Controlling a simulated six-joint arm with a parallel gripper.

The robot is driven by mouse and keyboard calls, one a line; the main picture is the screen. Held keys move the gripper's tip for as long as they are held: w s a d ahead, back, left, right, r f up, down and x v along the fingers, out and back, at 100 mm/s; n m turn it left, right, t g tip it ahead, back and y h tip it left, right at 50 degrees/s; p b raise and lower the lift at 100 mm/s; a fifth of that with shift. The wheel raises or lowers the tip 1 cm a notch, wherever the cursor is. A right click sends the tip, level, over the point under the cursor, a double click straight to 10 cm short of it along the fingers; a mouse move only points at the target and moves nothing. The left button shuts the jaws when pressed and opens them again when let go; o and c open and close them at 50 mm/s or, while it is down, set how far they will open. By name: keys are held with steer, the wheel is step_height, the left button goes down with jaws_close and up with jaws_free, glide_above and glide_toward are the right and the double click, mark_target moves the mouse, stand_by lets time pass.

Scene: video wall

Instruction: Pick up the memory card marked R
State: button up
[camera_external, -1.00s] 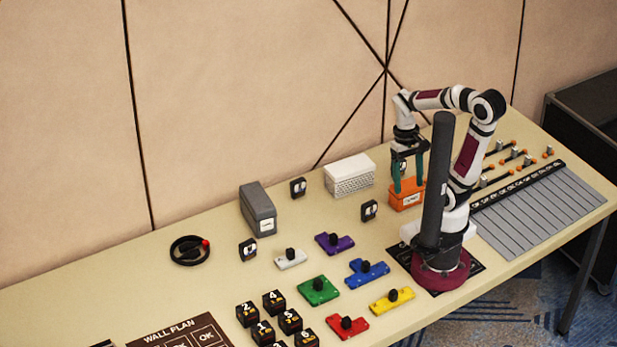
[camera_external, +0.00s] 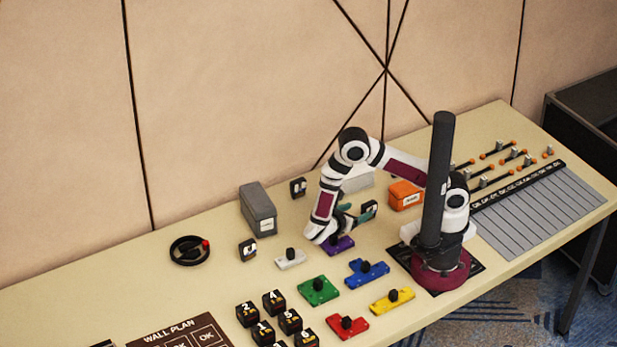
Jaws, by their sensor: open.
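Several small black memory cards with pale labels stand on the table; their letters are too small to read, so I cannot tell which is R. One card (camera_external: 370,207) is right at my gripper's fingertips, partly covered by them. Another card (camera_external: 298,187) stands behind, near the wall, and a third card (camera_external: 248,249) stands at the left. My gripper (camera_external: 357,212) is open, low over the table, with its teal fingers pointing right. I cannot tell whether the fingers are around the near card or just beside it.
An orange box (camera_external: 405,196) stands right of my gripper. A grey box (camera_external: 258,209) stands at the left. A purple piece (camera_external: 339,246) lies under my wrist, with white, green (camera_external: 318,291) and blue (camera_external: 367,273) pieces nearby.

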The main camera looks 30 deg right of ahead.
mark_target(368, 205)
steer(key=x, duration=0.6)
steer(key=shift+s+r, duration=0.15)
jaws_close()
